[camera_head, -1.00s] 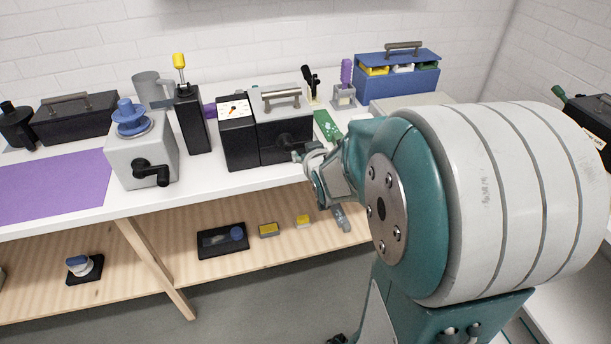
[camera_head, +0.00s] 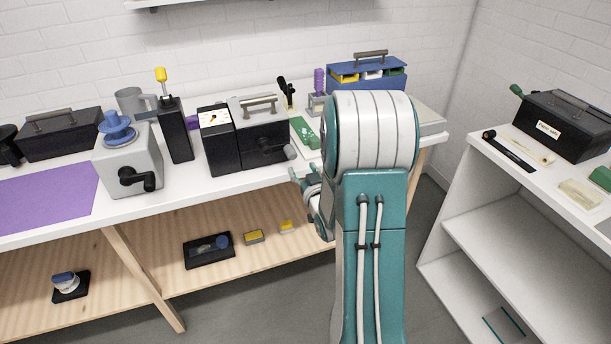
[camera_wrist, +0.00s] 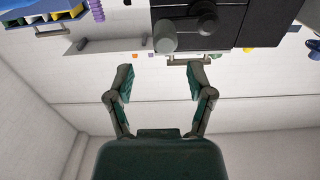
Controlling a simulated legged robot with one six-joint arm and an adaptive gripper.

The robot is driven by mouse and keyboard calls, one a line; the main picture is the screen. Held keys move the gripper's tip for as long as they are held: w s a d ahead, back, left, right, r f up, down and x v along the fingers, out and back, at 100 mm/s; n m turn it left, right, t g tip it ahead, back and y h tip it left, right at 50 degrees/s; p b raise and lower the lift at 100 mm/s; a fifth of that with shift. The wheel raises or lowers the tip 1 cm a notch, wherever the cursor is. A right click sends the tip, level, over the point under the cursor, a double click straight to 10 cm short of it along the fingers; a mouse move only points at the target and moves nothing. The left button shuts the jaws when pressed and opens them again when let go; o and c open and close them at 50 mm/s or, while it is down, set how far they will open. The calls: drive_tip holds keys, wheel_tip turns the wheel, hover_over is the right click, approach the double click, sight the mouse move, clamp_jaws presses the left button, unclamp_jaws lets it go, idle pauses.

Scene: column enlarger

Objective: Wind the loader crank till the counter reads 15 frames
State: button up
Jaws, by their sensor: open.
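The black loader (camera_head: 222,158) stands at the front of the white bench, with a white dial counter (camera_head: 214,118) on its top left. Its reading is too small to make out. The black crank (camera_head: 268,146) is on its front, with a grey knob (camera_head: 290,152) pointing right and slightly down. My gripper (camera_head: 303,179) is below and right of the knob, apart from it, partly hidden by my arm. In the wrist view, my gripper (camera_wrist: 162,76) is open and empty. The grey knob (camera_wrist: 165,37) lies beyond the gap between the fingertips.
A grey box (camera_head: 112,168) with a blue spool and its own black crank stands left. A tall black box (camera_head: 176,135) stands between. A green board (camera_head: 303,133) and blue caddy (camera_head: 372,75) sit right. Shelf items lie below. A white shelf unit (camera_head: 470,190) stands right.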

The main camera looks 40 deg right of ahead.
sight(293, 158)
drive_tip(key=shift+w+a+r, duration=0.1)
drive_tip(key=shift+w+a, duration=0.1)
drive_tip(key=shift+w, duration=0.95)
drive_tip(key=shift+d+x, duration=0.15)
drive_tip(key=shift+x, duration=0.8)
drive_tip(key=shift+d+x, duration=0.2)
drive_tip(key=shift+x, duration=0.7)
drive_tip(key=shift+a, duration=0.2)
drive_tip(key=shift+w+d, duration=0.1)
drive_tip(key=shift+d, duration=0.05)
clamp_jaws()
drive_tip(key=shift+r, duration=0.1)
drive_tip(key=shift+f, duration=0.25)
